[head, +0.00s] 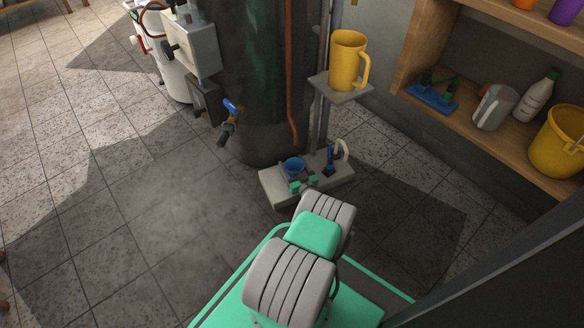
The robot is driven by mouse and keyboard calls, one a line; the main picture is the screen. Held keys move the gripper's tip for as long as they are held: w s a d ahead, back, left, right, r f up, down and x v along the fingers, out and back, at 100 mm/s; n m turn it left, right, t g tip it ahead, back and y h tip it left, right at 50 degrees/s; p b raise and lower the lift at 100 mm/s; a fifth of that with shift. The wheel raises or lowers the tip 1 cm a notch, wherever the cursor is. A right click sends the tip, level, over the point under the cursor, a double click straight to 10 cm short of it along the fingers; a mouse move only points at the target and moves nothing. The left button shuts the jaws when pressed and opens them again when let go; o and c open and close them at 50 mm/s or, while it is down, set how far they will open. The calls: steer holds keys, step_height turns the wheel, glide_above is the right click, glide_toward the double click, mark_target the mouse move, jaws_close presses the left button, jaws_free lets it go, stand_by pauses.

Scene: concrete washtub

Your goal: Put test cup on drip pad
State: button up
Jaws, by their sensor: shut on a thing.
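A small blue cup (293,165), which looks like the test cup, is upright at the left part of a low light-grey slab by the dark tank. My gripper (303,183), with green fingers, is on the near side of the cup and shut on it. The fingers and arm hide part of the cup's lower side, so I cannot tell whether its base touches the slab. The grey slab (272,189) may be the drip pad; no other pad is plain to see.
A blue upright tool (330,160) and a white curved piece (343,149) stand on the slab's right. A yellow jug (347,62) sits on a small grey shelf (338,95) above. A wooden shelf (450,112) is at right. Tiled floor is clear at left.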

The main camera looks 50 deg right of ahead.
steer(key=o, duration=1.3)
steer(key=shift+o, duration=0.2)
steer(key=p+v, duration=0.1)
steer(key=v, duration=0.6)
steer(key=shift+s+a+r+p, duration=0.1)
steer(key=shift+s+r+p, duration=0.15)
steer(key=shift+p, duration=0.1)
